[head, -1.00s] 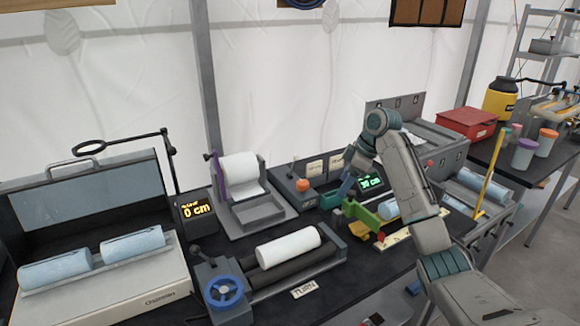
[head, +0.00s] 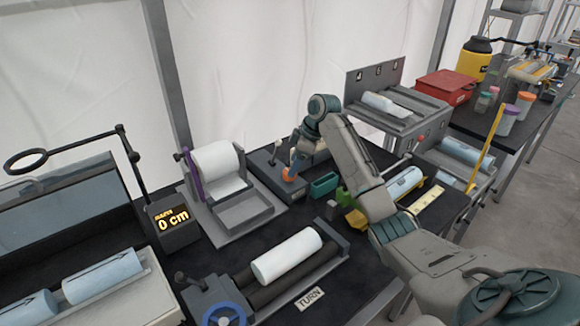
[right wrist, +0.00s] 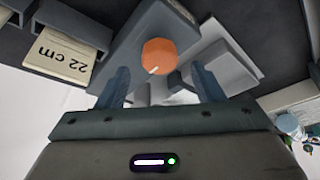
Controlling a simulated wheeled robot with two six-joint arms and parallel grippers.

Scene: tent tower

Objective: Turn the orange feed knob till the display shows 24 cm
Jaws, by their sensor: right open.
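The orange feed knob (head: 289,175) is on a grey unit behind the middle of the bench. In the right wrist view the knob (right wrist: 159,56) is round, with a short white mark near its lower edge. My right gripper (right wrist: 161,82) is open, one finger to each side of the knob in the picture; I see no clear contact. In the head view my right gripper (head: 294,158) is over the knob and partly hides it. An amber display (head: 172,219) at left reads 0 cm. No green display shows now. My left gripper is not in view.
A paper roll holder (head: 220,172) stands left of the knob unit, and a green bin (head: 323,185) to its right. In front are rollers bearing a white roll (head: 287,255). A card marked 22 cm (right wrist: 65,50) lies beside the knob unit.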

